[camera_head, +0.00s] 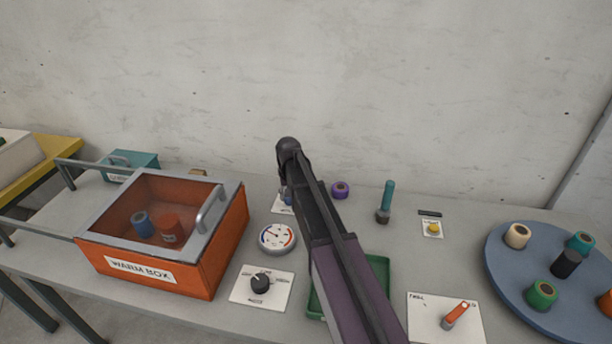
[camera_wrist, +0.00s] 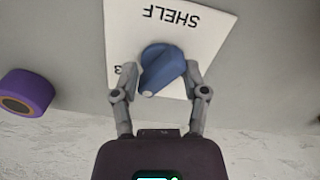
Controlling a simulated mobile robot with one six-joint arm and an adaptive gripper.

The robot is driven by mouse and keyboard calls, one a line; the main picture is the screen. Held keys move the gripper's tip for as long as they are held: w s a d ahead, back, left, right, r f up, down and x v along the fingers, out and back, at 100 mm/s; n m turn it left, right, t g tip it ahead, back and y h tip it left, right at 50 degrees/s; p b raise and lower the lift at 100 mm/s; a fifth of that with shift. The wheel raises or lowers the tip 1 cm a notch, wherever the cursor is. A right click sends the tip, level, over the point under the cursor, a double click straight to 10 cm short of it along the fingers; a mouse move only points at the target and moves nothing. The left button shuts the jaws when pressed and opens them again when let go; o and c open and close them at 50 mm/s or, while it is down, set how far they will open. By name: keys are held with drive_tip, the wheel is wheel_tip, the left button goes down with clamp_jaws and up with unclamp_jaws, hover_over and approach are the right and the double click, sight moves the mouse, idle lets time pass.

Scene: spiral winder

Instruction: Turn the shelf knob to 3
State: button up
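The shelf knob (camera_wrist: 163,68) is blue with a pale mark at one end, on a white SHELF card (camera_wrist: 190,22). In the wrist view the card reads upside down, and the mark points down and slightly left. A "3" (camera_wrist: 118,69) is partly hidden by the left finger. My gripper (camera_wrist: 162,73) is open, its fingers on either side of the knob. The right finger is close to or touching it; a small gap shows at the left. In the head view my arm mostly hides the knob and card (camera_head: 281,207).
A purple spool (camera_head: 340,190) stands right of the knob. A round gauge (camera_head: 277,238), a black knob (camera_head: 260,283) and the orange warm box (camera_head: 225,245) are nearer and left. A green tray (camera_head: 378,268) lies under my arm. A teal-handled lever (camera_head: 386,200) stands right.

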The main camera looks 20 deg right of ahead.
drive_tip(key=n, duration=0.2)
drive_tip(key=shift+n, duration=0.3)
wheel_tip(320, 180, up, 14)
drive_tip(key=p, duration=1.4)
drive_tip(key=s+r+p, duration=0.4)
drive_tip(key=s, duration=0.6)
drive_tip(key=s+r+p, duration=0.5)
drive_tip(key=s, duration=0.5)
drive_tip(key=shift+r, duration=0.25)
drive_tip(key=o, duration=0.5)
drive_tip(key=shift+w+n, duration=0.1)
drive_tip(key=shift+n, duration=0.2)
drive_tip(key=shift+c, duration=0.2)
drive_tip(key=shift+o, duration=0.7)
drive_tip(key=shift+w+f, duration=0.25)
drive_tip(key=shift+w, duration=0.1)
drive_tip(key=w+f+n+b, duration=0.4)
drive_tip(key=w, duration=0.5)
drive_tip(key=w+f+n+b, duration=0.5)
drive_tip(key=w, duration=0.5)
drive_tip(key=shift+w+f, duration=0.15)
